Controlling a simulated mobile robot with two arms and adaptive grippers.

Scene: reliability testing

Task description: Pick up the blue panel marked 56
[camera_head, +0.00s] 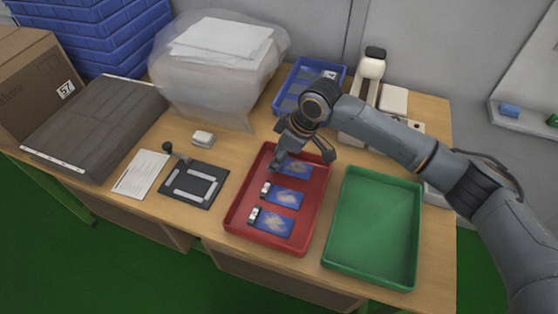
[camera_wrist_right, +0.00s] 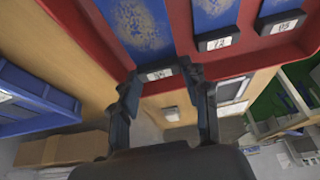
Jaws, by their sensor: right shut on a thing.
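Three blue panels with pale patches and white end labels are at the red tray (camera_head: 240,215). The farthest blue panel (camera_head: 296,168) is under my right gripper (camera_head: 300,158); its label reads like 56 in the right wrist view (camera_wrist_right: 160,74), but is small and blurred. My right gripper's fingers (camera_wrist_right: 160,80) are on both sides of this labelled end, shut on the panel. I cannot tell whether it is clear of the tray floor. The middle panel (camera_head: 287,197) and the nearest panel (camera_head: 273,222) lie in the tray. My left gripper is not in view.
An empty green tray (camera_head: 374,225) stands right of the red one. A black fixture with a lever (camera_head: 194,185) and a paper card (camera_head: 142,174) lie left.

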